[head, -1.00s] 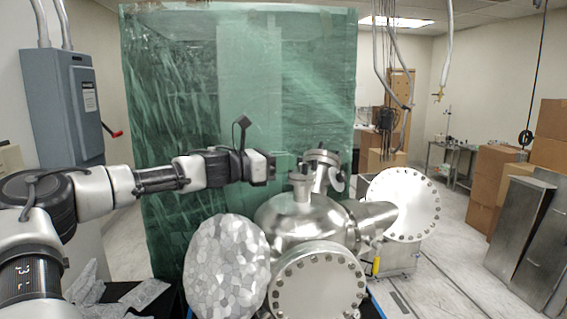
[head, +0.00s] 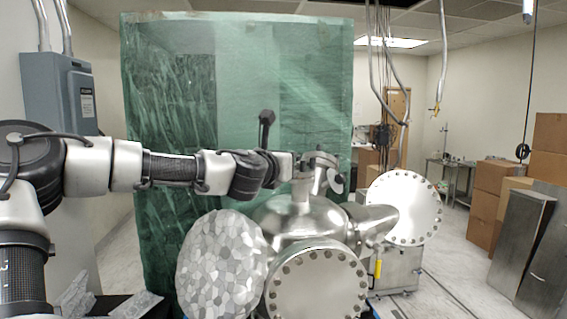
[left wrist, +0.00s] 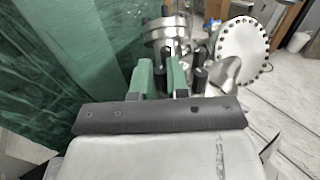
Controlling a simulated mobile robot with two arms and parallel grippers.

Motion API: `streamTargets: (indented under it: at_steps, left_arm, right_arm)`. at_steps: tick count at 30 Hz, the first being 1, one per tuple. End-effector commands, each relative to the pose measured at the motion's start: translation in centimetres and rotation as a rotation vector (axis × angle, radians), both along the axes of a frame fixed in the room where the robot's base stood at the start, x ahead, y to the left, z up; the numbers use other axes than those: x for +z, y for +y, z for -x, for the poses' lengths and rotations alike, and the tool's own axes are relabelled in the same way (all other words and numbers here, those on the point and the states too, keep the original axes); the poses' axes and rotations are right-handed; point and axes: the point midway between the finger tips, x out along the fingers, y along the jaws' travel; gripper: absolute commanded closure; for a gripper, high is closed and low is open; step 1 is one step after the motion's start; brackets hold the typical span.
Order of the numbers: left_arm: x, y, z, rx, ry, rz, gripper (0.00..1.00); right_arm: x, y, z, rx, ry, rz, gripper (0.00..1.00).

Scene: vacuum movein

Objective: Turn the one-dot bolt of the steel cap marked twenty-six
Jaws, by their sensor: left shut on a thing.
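The steel vacuum chamber (head: 285,217) stands low in the middle of the head view, with short ports on top. A small steel cap (head: 320,157) tops the tilted port; it also shows in the left wrist view (left wrist: 164,36). No number or dots can be read. My left gripper (head: 296,166) reaches in from the left, beside the small ports. In the left wrist view its two green fingers (left wrist: 161,80) are closed on a dark bolt, mostly hidden between them. Other dark bolt-like pieces (left wrist: 200,77) stand right of the fingers. My right gripper is not in view.
A large round flange (head: 404,205) faces out at the right, and another (head: 318,282) at the front. A mottled round disc (head: 222,265) stands at left front. A green translucent sheet (head: 170,100) hangs behind. Cardboard boxes (head: 495,190) stand at far right.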

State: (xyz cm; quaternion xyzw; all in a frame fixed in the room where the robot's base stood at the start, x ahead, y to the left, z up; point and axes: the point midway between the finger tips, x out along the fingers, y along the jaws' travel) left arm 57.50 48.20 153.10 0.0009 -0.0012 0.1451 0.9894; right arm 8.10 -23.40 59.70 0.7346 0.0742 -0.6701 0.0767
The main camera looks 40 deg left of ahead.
Motion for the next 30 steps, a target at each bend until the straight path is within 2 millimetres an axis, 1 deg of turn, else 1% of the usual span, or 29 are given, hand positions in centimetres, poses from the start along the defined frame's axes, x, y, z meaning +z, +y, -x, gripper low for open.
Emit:
streamTargets:
  at_steps: [9,24,25,29,30]
  left_arm:
    - [-0.18,-0.19,-0.10,0.108,0.004,0.004,1.00]
    - [-0.24,-0.19,-0.10,0.123,0.005,0.005,1.00]
    - [-0.25,-0.19,-0.10,0.123,0.005,0.005,0.80]
    - [-0.21,-0.21,-0.10,0.123,0.005,0.004,0.61]
    - [-0.19,-0.23,-0.10,0.122,0.004,0.004,0.59]
  right_arm:
    - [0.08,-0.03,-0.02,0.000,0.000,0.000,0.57]
    - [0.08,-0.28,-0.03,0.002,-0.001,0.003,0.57]
    - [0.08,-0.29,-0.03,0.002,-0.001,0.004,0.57]
    - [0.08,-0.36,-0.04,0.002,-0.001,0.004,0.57]
    - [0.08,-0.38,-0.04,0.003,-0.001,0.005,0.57]
